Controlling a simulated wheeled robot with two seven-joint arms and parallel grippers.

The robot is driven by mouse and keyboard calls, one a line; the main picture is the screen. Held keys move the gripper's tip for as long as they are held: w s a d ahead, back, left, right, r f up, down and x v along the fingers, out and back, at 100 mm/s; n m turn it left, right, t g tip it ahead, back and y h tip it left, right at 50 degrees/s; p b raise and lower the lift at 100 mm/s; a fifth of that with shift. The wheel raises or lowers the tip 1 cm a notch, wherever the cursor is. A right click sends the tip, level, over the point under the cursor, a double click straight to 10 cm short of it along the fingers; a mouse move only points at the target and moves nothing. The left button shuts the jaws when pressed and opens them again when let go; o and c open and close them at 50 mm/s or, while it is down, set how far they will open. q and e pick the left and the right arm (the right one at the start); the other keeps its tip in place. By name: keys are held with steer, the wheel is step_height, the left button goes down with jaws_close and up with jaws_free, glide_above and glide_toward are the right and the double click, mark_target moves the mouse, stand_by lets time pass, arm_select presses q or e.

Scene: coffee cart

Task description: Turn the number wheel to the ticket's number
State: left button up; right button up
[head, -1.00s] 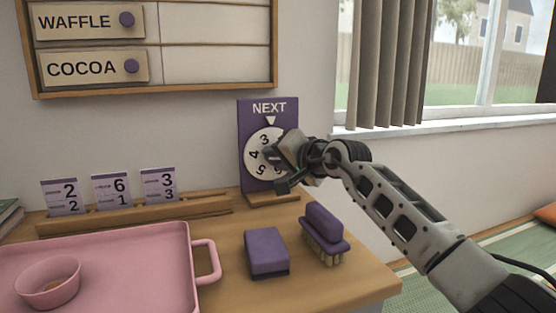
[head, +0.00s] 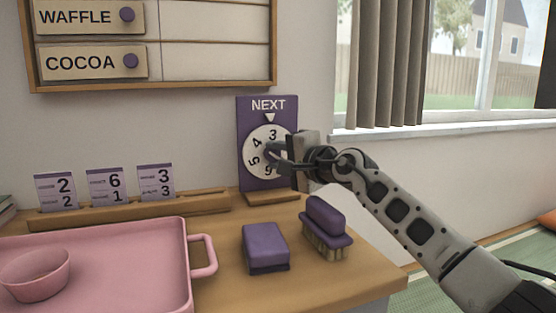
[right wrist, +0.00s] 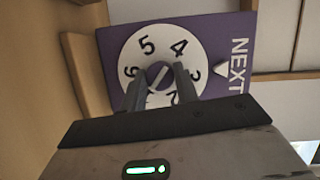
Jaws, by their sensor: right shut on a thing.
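The number wheel (head: 257,153) is a white disc with black digits on a purple board marked NEXT (head: 246,120). The white pointer (head: 270,118) is above it, and the 3 sits under the pointer. In the right wrist view the wheel (right wrist: 135,60) shows 5, 4, 3 and 6; the lowest digit is partly hidden. My right gripper (head: 276,154) is shut on the wheel's purple centre knob (right wrist: 159,75), one finger on each side. Three tickets stand in a wooden rail: 2 over 2 (head: 56,190), 6 over 1 (head: 106,184), 3 over 3 (head: 156,182). My left gripper is out of view.
The wooden rail (head: 130,211) runs along the wall. A pink tray (head: 120,255) with a pink bowl (head: 36,274) is at left. A purple block (head: 265,247) and a purple brush (head: 326,227) lie below the board. A menu board (head: 215,45) hangs above.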

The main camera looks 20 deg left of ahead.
stand_by(0.3)
steer(key=o, duration=1)
steer(key=shift+d, duration=0.15)
steer(key=shift+d+r, duration=0.1)
steer(key=shift+d, duration=0.1)
steer(key=v, duration=1.5)
steer(key=shift+s+d+p, duration=0.15)
steer(key=shift+s+p, duration=0.1)
steer(key=shift+p, duration=0.1)
